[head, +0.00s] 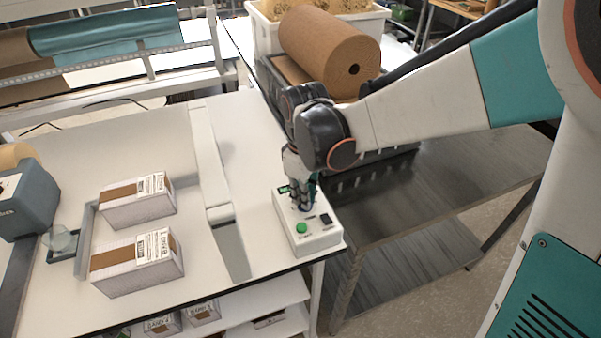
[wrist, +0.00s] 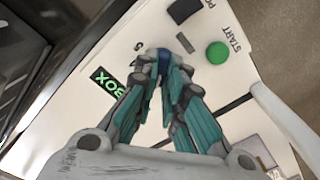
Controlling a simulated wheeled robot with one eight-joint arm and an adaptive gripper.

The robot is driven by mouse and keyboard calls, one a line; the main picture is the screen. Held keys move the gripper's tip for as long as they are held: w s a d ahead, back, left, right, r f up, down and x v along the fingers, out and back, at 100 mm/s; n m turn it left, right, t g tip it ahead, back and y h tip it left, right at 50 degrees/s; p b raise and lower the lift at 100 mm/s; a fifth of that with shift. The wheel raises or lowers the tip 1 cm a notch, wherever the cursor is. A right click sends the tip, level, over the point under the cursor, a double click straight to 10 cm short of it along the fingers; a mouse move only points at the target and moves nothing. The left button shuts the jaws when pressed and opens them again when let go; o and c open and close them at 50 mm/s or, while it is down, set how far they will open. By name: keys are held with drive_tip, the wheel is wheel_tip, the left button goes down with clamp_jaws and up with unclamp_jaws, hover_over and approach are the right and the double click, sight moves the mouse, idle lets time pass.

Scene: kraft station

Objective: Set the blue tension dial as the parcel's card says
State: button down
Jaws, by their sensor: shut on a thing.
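The blue tension dial (wrist: 165,57) is mostly hidden between my fingertips in the wrist view. It sits on a white control box (head: 322,239) at the table's right front corner. My gripper (head: 305,206) points down onto the box and is shut on the dial; the wrist view shows my gripper too (wrist: 168,66). Beside the dial, a small dark display (wrist: 108,83) shows green letters reading BOX. A green START button (wrist: 217,53) is on the same face. Two parcels (head: 137,207) (head: 138,271) carry white printed labels, too small to read fully.
A grey tape machine (head: 24,205) stands at the left. A large brown paper roll (head: 325,48) lies behind my arm. A steel table (head: 440,195) is at the right.

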drive_tip(key=shift+n, duration=0.4)
drive_tip(key=c, duration=1.7)
unclamp_jaws()
